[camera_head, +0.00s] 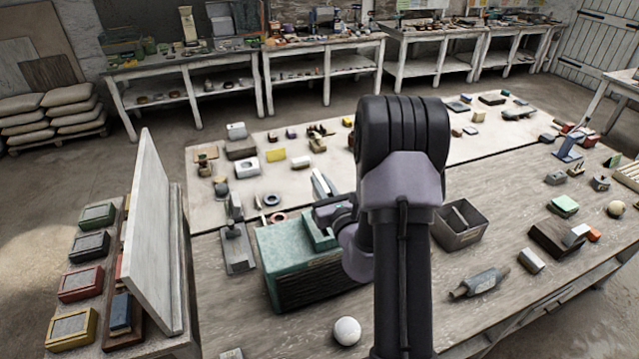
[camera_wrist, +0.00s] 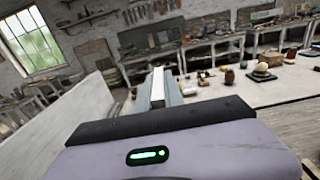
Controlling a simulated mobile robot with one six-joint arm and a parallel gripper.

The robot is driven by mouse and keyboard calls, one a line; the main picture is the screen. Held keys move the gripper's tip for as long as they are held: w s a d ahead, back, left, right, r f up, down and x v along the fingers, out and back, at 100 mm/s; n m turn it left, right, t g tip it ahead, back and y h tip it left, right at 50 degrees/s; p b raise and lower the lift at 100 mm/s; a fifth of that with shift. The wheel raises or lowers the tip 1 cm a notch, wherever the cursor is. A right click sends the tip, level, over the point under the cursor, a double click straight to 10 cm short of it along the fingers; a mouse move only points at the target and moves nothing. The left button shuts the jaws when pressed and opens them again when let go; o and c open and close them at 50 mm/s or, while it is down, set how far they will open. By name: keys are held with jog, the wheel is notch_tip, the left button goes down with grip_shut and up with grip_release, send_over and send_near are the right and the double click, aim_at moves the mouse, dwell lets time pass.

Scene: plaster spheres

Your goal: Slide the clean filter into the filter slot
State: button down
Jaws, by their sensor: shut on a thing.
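My gripper (camera_head: 323,186) is shut on a thin, pale, white-edged piece (camera_wrist: 157,88), which I take to be the clean filter. In the wrist view it stands upright between the grey fingers, beyond my purple wrist housing. In the head view my gripper is just behind and above a teal-topped block (camera_head: 285,240) with dark sides, and my arm hides part of both. A raised teal part (camera_head: 314,229) sits on that block. I cannot make out the filter slot, nor tell whether the held piece touches anything.
A tall white board (camera_head: 150,240) leans upright at the left, beside several framed grey-topped boxes (camera_head: 80,282). A grey stand (camera_head: 237,247) is left of the teal block. A white sphere (camera_head: 347,331) lies in front. An open dark box (camera_head: 460,226) is right of my arm.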

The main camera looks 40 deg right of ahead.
jog(key=shift+w+a+f+b, duration=0.1)
jog(key=shift+w+f+b, duration=0.05)
jog(key=shift+f+b, duration=0.15)
notch_tip(320, 180, down, 4)
jog(key=b, duration=0.4)
jog(key=shift+f, duration=0.2)
jog(key=shift+f+b, duration=0.1)
jog(key=shift+b, duration=0.2)
dwell(1.0)
jog(key=shift+f+b, duration=0.3)
jog(key=shift+f, duration=0.05)
jog(key=shift+f+b, duration=1.85)
jog(key=shift+f, duration=0.2)
jog(key=c, duration=1.4)
grip_release()
jog(key=shift+o, duration=0.2)
